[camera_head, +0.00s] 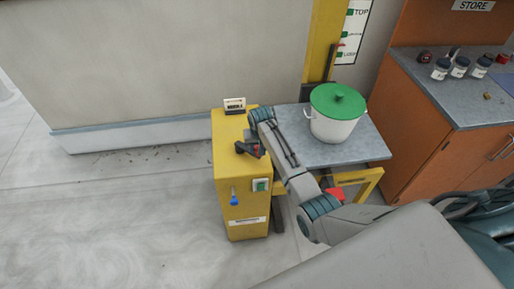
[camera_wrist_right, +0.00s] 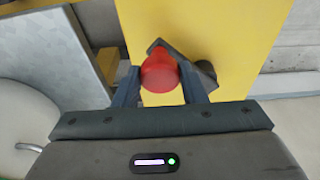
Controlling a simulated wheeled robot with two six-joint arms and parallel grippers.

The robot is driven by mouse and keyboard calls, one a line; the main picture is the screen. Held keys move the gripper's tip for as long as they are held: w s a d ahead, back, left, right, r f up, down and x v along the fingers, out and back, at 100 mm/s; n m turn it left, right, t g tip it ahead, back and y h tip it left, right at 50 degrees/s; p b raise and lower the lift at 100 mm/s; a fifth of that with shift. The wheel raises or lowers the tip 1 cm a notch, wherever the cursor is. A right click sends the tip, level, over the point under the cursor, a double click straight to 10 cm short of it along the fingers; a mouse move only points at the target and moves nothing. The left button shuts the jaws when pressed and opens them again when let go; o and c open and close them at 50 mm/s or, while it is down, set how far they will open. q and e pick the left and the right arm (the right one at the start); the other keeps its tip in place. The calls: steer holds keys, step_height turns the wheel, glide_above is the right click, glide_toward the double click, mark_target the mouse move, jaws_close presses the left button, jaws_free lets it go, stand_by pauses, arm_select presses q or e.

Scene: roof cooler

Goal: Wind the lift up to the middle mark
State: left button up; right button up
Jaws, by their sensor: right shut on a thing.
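A yellow winch cabinet (camera_head: 240,215) stands left of the lift. My right gripper (camera_head: 250,149) is at its upper part. In the right wrist view, my right gripper (camera_wrist_right: 160,85) is shut on the red crank knob (camera_wrist_right: 159,70), with a finger on each side. The dark crank arm (camera_wrist_right: 203,72) shows behind the knob, against the yellow cabinet face. The grey lift platform (camera_head: 370,149) bears a white pot (camera_head: 332,128) with a green lid (camera_head: 338,99). A mark board (camera_head: 352,25) behind it has TOP, a middle mark and a lower mark. A small red pointer is near the lower marks; its exact level is unclear. My left gripper is not in view.
A blue-tipped lever (camera_head: 234,200) and a green switch (camera_head: 261,185) are on the cabinet front. A small sign (camera_head: 234,103) stands on its top. An orange counter (camera_head: 430,150) with several jars is at the right.

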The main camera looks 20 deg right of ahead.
steer(key=shift+w+d, duration=0.1)
steer(key=shift+d, duration=0.15)
steer(key=shift+w+d+r, duration=0.15)
steer(key=shift+w+d, duration=0.15)
steer(key=shift+d, duration=0.05)
steer(key=shift+w+d, duration=0.25)
steer(key=shift+d, duration=0.1)
steer(key=shift+w+d+b, duration=0.6)
steer(key=shift+w+d, duration=0.05)
steer(key=shift+w, duration=0.1)
